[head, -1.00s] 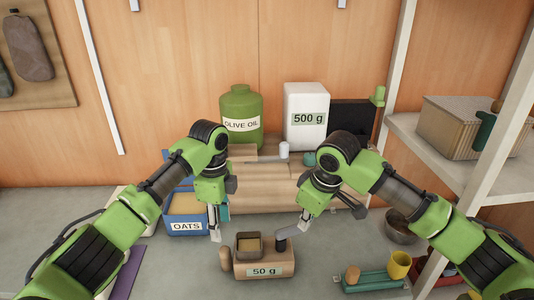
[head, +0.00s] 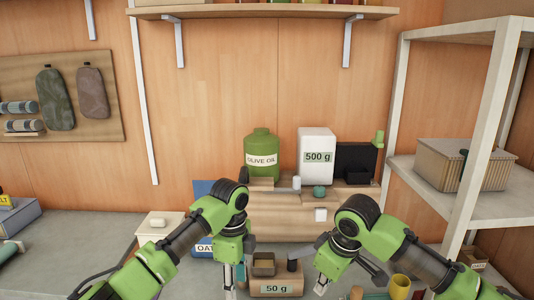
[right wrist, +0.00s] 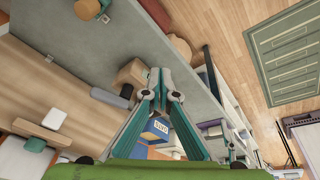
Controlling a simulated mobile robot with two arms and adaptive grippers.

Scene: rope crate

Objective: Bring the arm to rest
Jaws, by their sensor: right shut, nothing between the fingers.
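My right gripper (head: 321,287) hangs just right of the small wooden "50 g" block (head: 277,289), apart from it, near the lower edge of the head view. In the right wrist view its fingertips (right wrist: 158,92) meet with nothing between them. My left gripper (head: 234,277) hangs left of the block, pointing down; whether its fingers are open or shut is not clear. The right arm is bent at the elbow, its forearm reaching in from the lower right.
A green olive oil jar (head: 261,155) and a white "500 g" container (head: 316,157) stand behind. A yellow cup (head: 400,286) sits at lower right. A white shelf frame (head: 402,104) rises on the right. The counter (head: 100,254) is mostly clear on the left.

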